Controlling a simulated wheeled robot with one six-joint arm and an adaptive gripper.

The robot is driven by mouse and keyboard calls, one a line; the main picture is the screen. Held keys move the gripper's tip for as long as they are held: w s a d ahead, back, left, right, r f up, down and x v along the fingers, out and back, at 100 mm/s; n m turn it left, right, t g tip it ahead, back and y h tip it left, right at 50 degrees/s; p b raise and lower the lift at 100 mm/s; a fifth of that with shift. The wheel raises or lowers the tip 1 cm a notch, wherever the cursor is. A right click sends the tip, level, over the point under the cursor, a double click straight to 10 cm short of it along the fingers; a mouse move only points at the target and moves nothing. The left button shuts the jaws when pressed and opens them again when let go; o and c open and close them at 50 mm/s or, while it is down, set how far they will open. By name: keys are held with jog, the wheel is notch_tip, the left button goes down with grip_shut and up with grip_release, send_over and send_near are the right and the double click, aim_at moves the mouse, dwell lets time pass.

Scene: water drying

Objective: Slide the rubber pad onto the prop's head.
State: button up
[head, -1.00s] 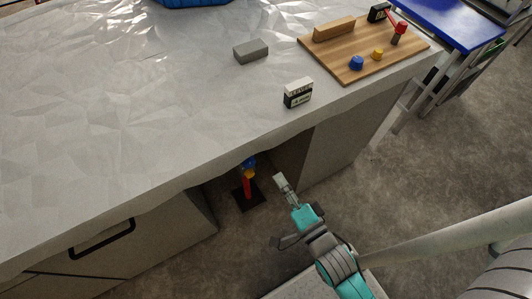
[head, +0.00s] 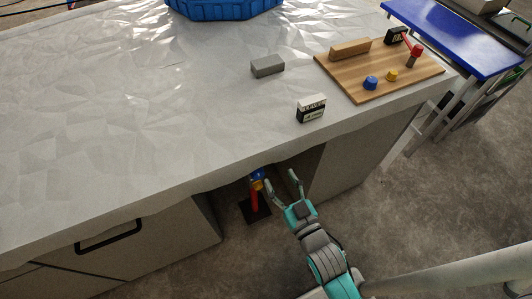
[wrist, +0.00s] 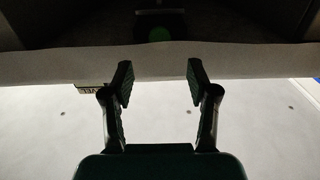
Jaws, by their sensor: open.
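The prop, a red post (head: 254,201) with yellow and blue parts at its top, stands upright on a dark square base (head: 256,215) under the table's front edge. The edge partly hides its head. A grey block (head: 267,66) lies on the table; I cannot tell whether it is the rubber pad. My gripper (head: 281,180) is open at the table's front edge, just right of the prop's upper part in the head view. In the wrist view, nothing shows between the fingertips (wrist: 160,82).
The white-covered table (head: 120,110) overhangs cabinets on both sides of the prop. A small labelled box (head: 311,108) stands near its front edge. A wooden board (head: 353,83) with small parts lies at the right. A blue basin (head: 224,9) stands at the back.

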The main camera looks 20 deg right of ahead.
aim_at(267, 156)
jog(key=w, duration=1)
grip_shut()
